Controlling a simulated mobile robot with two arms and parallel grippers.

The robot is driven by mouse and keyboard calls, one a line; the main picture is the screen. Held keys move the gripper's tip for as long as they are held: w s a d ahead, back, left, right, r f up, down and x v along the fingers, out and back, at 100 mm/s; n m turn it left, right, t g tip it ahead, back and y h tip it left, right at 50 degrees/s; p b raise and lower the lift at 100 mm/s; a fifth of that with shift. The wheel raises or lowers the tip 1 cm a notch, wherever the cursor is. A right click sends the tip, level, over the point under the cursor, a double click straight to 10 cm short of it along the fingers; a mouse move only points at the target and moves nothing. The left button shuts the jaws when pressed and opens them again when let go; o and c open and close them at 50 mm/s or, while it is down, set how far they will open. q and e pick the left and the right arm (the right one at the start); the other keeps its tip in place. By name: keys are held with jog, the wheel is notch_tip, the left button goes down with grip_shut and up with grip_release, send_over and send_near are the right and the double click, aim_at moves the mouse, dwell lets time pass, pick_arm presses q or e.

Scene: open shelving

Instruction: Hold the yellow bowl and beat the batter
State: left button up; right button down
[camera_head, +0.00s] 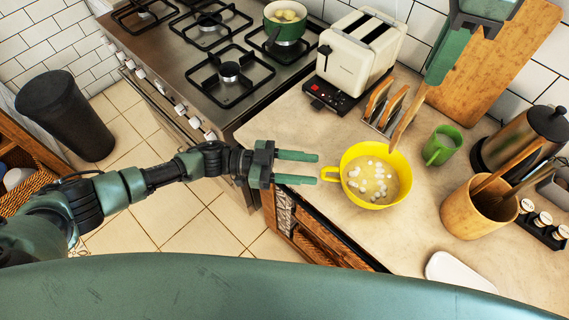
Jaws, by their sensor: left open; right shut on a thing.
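My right gripper (428,82) comes in from the upper right and is shut on a wooden utensil (404,128). The utensil slants down toward the bowl's back rim. Its lower tip appears at the rim, and I cannot tell whether it touches the batter.
A toaster (346,62) and a rack with toast (380,106) stand behind the bowl. A green mug (441,146), a wooden utensil holder (466,216) and a kettle (528,130) stand to the right. The stove (222,108) is at left. A white dish (455,271) lies at front.

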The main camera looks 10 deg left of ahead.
pick_arm(q)
jog(key=shift+d, duration=1.05)
grip_shut()
dwell(0.6)
jog(key=c, duration=0.7)
grip_release()
jog(key=shift+c, duration=0.2)
grip_shut()
